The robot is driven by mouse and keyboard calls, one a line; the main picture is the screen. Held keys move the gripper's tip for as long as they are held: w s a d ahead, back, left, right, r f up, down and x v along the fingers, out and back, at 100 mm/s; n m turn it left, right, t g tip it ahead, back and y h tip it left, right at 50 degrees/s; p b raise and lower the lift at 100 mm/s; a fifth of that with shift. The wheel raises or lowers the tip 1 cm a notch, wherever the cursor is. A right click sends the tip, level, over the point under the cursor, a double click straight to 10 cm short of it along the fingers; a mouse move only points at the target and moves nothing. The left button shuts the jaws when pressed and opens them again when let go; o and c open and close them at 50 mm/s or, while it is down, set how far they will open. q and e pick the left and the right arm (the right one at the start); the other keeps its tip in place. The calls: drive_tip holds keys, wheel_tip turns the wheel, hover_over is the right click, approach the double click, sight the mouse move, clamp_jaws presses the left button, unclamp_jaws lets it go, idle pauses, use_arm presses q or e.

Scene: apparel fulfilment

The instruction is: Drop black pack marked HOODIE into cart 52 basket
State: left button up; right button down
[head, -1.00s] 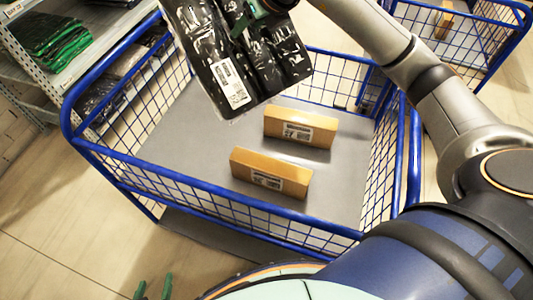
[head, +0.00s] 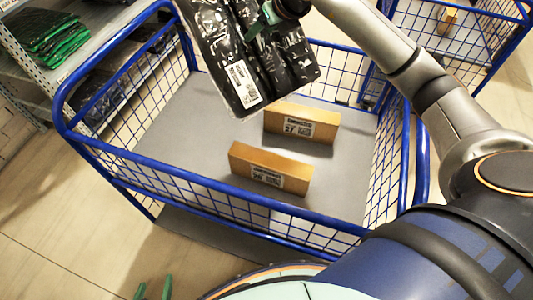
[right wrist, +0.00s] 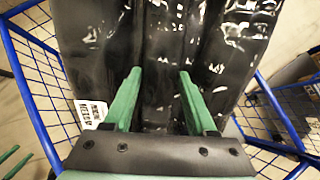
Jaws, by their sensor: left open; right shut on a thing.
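The black pack (head: 268,68) is a glossy, plastic-wrapped flat pack with a white label near its lower left edge; I cannot read HOODIE on it. My right gripper (head: 272,14) is shut on its upper part and holds it over the blue wire basket (head: 100,148), toward the far side. In the right wrist view the pack (right wrist: 215,50) spreads beyond the green fingers of the right gripper (right wrist: 158,95). My left gripper (head: 153,290) shows only its green fingertips at the bottom edge, open and empty, outside the basket. No cart number is visible.
Two brown boxes, one farther (head: 301,126) and one nearer (head: 270,167), stand on the basket's grey floor. Bare floor remains at the basket's left. A shelf (head: 75,72) with green-edged black packs is at the left. Another blue cart (head: 470,45) stands at upper right.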

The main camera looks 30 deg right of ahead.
drive_tip(key=shift+r, duration=0.15)
drive_tip(key=c, duration=0.5)
unclamp_jaws()
drive_tip(key=o, duration=0.4)
drive_tip(key=shift+f, duration=0.2)
drive_tip(key=b+v, duration=0.1)
drive_tip(key=v, duration=1.1)
drive_tip(key=shift+s+r, duration=0.2)
drive_tip(key=shift+r, duration=0.15)
